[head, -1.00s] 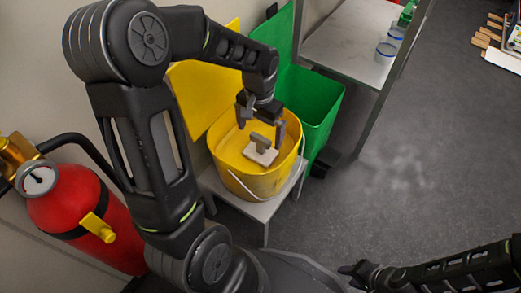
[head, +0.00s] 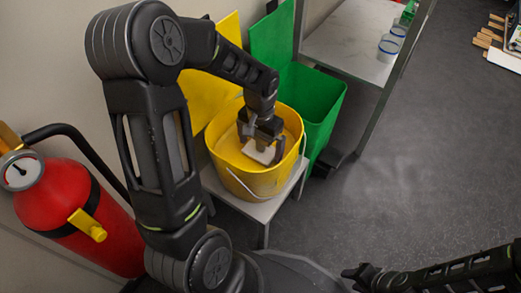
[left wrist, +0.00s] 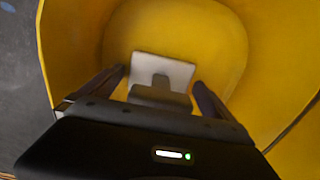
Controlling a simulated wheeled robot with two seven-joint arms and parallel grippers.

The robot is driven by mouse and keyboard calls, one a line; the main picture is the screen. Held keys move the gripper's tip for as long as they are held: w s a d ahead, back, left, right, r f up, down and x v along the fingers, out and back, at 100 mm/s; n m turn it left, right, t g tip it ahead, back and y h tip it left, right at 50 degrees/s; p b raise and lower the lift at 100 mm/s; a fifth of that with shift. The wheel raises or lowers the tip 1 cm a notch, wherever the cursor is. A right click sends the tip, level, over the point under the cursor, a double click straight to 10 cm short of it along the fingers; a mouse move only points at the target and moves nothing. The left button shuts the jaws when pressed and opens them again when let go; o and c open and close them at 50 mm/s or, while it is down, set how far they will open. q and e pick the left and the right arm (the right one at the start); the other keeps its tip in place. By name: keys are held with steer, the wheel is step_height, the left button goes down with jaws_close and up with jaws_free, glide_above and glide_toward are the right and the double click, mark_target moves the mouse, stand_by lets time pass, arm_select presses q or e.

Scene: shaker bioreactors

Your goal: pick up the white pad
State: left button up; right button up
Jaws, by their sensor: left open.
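The white pad (head: 262,154) lies inside the yellow bucket (head: 242,181). In the left wrist view the pad (left wrist: 178,72) is a pale rectangle with a grey handle (left wrist: 160,91) on it, against the yellow inside of the bucket (left wrist: 275,60). My left gripper (head: 262,141) is down in the bucket, above the pad. In the left wrist view its open fingers (left wrist: 158,90) stand on both sides of the handle, apart from it. The gripper hides part of the handle in the head view. My right gripper (head: 357,275) is at the bottom right, away from the bucket; its jaws are too small to judge.
The bucket stands on a small grey stool (head: 264,209). A green bin (head: 320,105) and yellow panel (head: 200,85) are close behind it. A red fire extinguisher (head: 70,205) is at the left. A shelf with jars (head: 388,48) stands at the back.

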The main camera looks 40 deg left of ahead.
arm_select(q)
steer(key=shift+f, duration=0.15)
steer(key=shift+c, duration=0.2)
stand_by(0.3)
steer(key=c, duration=1.3)
step_height(320, 180, up, 10)
steer(key=p, duration=0.4)
steer(key=shift+c, duration=0.2)
